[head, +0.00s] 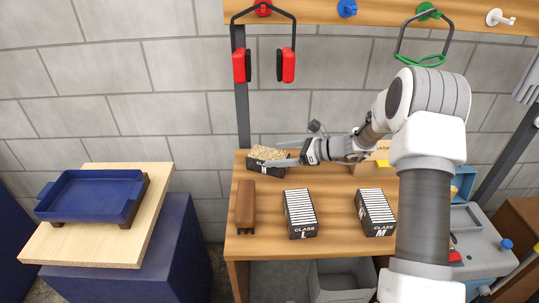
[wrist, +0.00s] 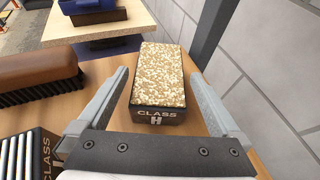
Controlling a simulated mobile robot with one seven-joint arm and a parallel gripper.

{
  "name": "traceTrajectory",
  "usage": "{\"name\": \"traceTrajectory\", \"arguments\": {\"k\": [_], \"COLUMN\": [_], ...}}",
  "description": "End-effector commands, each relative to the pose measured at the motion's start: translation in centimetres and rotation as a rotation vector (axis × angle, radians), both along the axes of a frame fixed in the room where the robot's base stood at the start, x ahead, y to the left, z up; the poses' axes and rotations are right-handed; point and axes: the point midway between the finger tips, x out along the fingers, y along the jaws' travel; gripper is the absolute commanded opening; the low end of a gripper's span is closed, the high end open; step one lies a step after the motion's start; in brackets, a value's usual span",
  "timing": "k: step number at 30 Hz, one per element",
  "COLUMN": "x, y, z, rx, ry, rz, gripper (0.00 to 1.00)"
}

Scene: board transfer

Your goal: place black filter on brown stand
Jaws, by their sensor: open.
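A black filter marked CLASS H (head: 266,167) with a speckled tan top lies at the back left of the workbench. In the wrist view this filter (wrist: 158,115) lies between the fingers of my open gripper (wrist: 159,80); gaps show on both sides. My gripper (head: 285,153) also shows in the head view, beside and over that filter. Black filters marked CLASS L (head: 300,231) and CLASS M (head: 376,230) with white pleated tops lie nearer the front. A dark brown stand (head: 136,201) shows partly under a blue tray (head: 90,193) on a light wooden board (head: 155,185).
The wooden board rests on a dark blue block (head: 185,250), with a gap before the workbench. A grey post (head: 242,100) and a block wall stand behind. Red earmuffs (head: 287,66) hang above.

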Motion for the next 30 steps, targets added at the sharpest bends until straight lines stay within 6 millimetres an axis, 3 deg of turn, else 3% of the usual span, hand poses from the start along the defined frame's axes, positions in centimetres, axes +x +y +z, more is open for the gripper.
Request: {"name": "traceTrajectory", "arguments": {"k": [6, 14, 20, 30], "x": [-1.6, -2.8, -4.8, -14.3], "y": [-4.2, -6.7, -5.7, -3.0], "z": [1.9, 3.1, 5.4, 11.9], "rx": [0.000, -0.003, -0.098, -0.500], "ry": [-0.001, -0.002, -0.066, -0.342], "rz": [-0.003, 0.001, 0.090, 0.458], "gripper": [1.00, 1.00, 1.00, 1.00]}}
